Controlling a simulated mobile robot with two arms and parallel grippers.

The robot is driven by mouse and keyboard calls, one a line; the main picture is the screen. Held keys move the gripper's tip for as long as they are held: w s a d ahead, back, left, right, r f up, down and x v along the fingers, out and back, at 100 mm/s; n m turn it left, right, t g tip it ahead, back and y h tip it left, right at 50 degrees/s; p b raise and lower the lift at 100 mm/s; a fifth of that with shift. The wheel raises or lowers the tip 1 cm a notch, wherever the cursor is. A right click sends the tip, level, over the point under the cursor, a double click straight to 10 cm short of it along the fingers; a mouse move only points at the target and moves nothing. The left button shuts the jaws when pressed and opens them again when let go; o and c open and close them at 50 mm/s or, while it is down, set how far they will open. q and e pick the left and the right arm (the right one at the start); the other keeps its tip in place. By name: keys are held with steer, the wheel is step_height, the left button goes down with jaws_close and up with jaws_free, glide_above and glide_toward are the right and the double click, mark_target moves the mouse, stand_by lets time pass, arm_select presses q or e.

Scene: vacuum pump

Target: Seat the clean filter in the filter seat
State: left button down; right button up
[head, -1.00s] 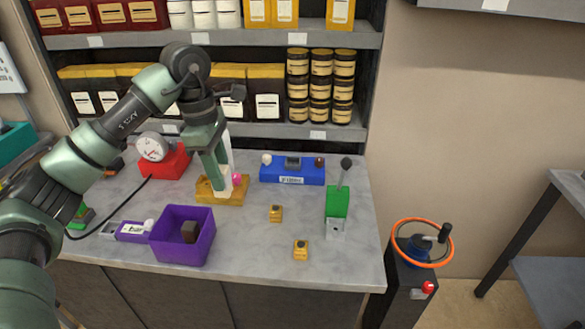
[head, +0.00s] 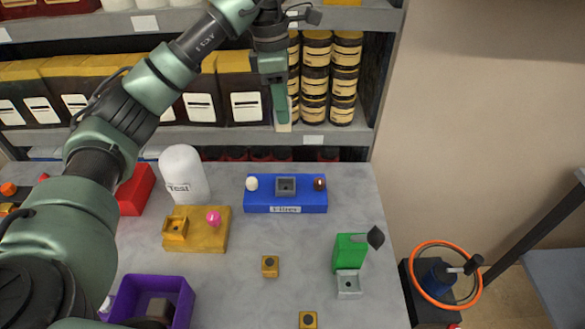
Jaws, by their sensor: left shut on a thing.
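My left gripper (head: 282,115) is raised at the back of the bench, in front of the shelf in the head view. It is shut on a small pale block (head: 284,127), mostly hidden by the fingers; it may be the clean filter. Below it in the picture is a blue base (head: 262,204) with a filter label. In its middle is a grey square seat (head: 286,187) with a dark recess, apparently empty. A white knob (head: 252,184) and a brown knob (head: 320,183) flank it. The held block is apart from the seat. My right gripper is not in view.
A yellow base (head: 210,242) with a pink knob and a white dome (head: 184,174) stand left. A purple bin (head: 177,290) holds a dark block (head: 158,308). A green lever unit (head: 350,250) stands right. Small yellow blocks (head: 270,266) sit in front.

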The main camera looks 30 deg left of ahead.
mark_target(284, 131)
arm_select(q)
steer(key=f, duration=0.4)
steer(key=s+f+p, duration=0.1)
steer(key=f, duration=0.1)
steer(key=shift+d+f, duration=0.4)
steer(key=f+p, duration=0.1)
steer(key=f, duration=0.3)
steer(key=f+p, duration=0.1)
steer(key=f, duration=0.4)
steer(key=shift+w+a+f, duration=0.1)
steer(key=shift+w, duration=0.1)
step_height(284, 131, down, 3)
steer(key=shift+r+p, duration=0.2)
steer(key=shift+p, duration=0.15)
steer(key=shift+f, duration=0.35)
steer(key=shift+w, duration=0.1)
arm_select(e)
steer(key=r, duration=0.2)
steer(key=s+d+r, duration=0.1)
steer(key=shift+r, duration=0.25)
arm_select(q)
steer(key=shift+f, duration=0.1)
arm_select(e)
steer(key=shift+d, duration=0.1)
